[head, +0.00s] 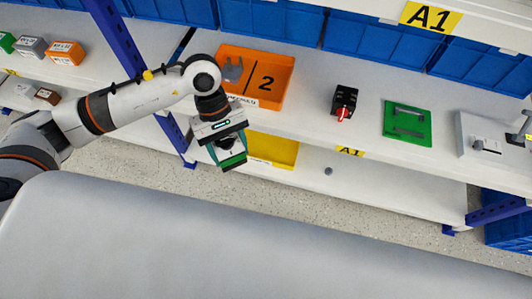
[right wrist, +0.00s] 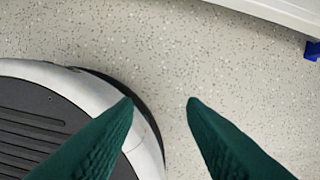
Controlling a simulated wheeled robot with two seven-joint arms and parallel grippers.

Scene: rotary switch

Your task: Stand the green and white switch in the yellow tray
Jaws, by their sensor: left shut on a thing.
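My left gripper (head: 230,154) is in the head view, pointing down just left of the yellow tray and in front of the shelf. It is shut on the green and white switch (head: 233,162), of which a green and dark lower part shows; the fingers hide most of it. The yellow tray (head: 286,152) lies on the lower shelf, its left part hidden behind the gripper and its inside empty where it shows. My right gripper (right wrist: 160,103) shows in the right wrist view with its two green fingers apart and nothing between them, above the floor.
The upper shelf holds an orange tray (head: 277,98) marked 2, a black switch with a red knob (head: 345,101), a green plate (head: 407,124) and a grey fixture (head: 485,145). A small grey round thing (head: 328,171) is on the lower shelf, right of the yellow tray.

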